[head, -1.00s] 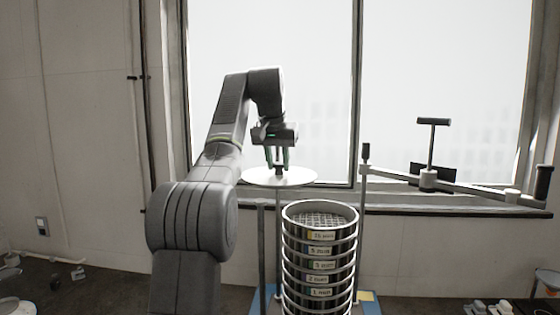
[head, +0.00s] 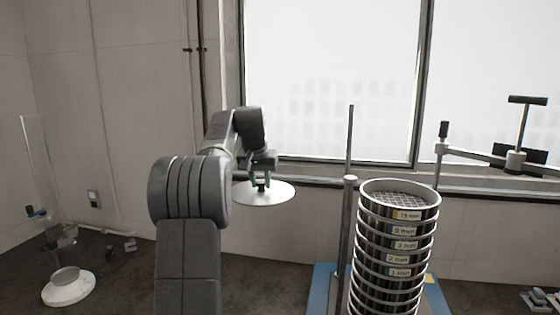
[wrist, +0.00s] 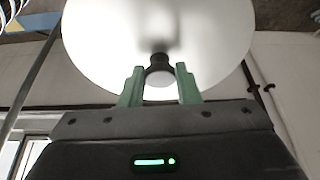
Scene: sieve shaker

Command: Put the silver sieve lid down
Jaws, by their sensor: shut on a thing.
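The silver sieve lid (head: 272,195) is a flat round disc with a dark knob on top. It hangs level in the air to the left of the sieve stack in the head view. My gripper (head: 261,182) is shut on the lid's knob from above. In the wrist view the green fingertips of my gripper (wrist: 160,88) stand on both sides of the dark knob, and the bright lid (wrist: 100,45) fills the upper middle. The sieve stack (head: 397,240) stands upright with labelled rings, and mesh shows in its open top.
The stack stands on a blue base (head: 318,290) between upright rods (head: 345,230). A clamp arm with a T-handle (head: 522,125) reaches out at the right. A white round stand (head: 70,290) with a clear tube is at the far left.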

